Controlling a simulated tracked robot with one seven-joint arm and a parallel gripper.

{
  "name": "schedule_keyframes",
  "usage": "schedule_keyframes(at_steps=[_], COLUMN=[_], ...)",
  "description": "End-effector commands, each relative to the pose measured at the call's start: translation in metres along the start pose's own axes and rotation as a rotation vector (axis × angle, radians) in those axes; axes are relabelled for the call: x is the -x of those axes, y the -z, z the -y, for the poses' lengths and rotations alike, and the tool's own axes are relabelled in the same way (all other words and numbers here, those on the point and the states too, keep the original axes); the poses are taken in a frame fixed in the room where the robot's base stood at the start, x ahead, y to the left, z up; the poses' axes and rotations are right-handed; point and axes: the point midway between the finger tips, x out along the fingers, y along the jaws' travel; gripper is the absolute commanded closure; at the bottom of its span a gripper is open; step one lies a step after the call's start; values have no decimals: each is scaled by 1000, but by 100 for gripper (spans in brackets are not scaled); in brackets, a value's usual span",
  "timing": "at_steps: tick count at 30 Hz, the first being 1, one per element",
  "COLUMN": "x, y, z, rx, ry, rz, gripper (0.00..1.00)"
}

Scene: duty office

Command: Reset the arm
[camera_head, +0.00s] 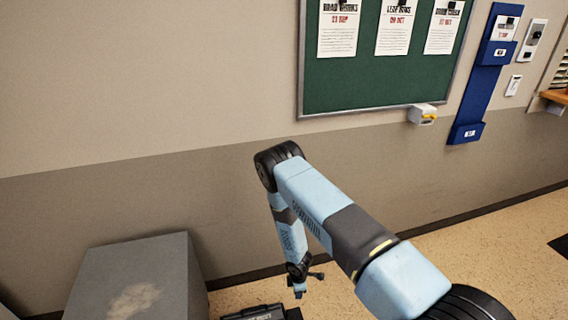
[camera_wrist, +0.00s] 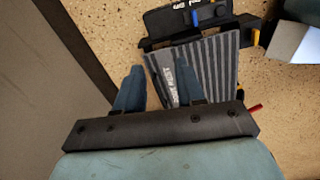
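My arm, light blue and black, reaches from the lower right of the head view and bends down at its elbow near the wall. My gripper (camera_head: 300,292) is at the low end of it, small in the head view, above a dark case (camera_head: 258,312). In the wrist view the two blue fingers of my gripper (camera_wrist: 158,72) stand apart. I see nothing held between them. Beyond the fingers lies a dark grey striped panel (camera_wrist: 215,65) with pale lettering, part of or next to the dark case; the gripper base hides its near end.
A grey box (camera_head: 140,280) stands against the wall at lower left. A green notice board (camera_head: 370,80) with papers, a small white holder (camera_head: 422,114) and a blue wall rack (camera_head: 480,90) hang on the wall. Speckled floor (camera_head: 500,240) is open at right.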

Motion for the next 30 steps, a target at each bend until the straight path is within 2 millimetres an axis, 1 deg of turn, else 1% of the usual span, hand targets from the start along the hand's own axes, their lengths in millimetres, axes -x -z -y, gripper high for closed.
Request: schedule_keyframes(at_steps=[1,3,5,6,8,12,14,15,20,21,23,24,26,30], x=[20,45,67,81,103,156,178,194,255,270,293,308,330,383], y=[1,-1,-2,-3,-6,-13,-17,-20,-32,-35,-40,-44,-50,-62], z=[-17,-35,-49,-58,-71,-98,-107,-113,-132,-135,-140,-143,-145,-148], rx=[-31,-75,-113,-136,-174,-261,-300,-324,-424,-449,-485,-510,-548,-633], ry=[-17,-34,-47,-56,-69,-100,-111,-119,-149,-155,-165,-172,-181,-203], rz=[1,6,10,12,15,19,20,21,20,20,18,16,14,6], gripper=[62,62,62,62,62,62,62,62,62,62,62,62,62,62])
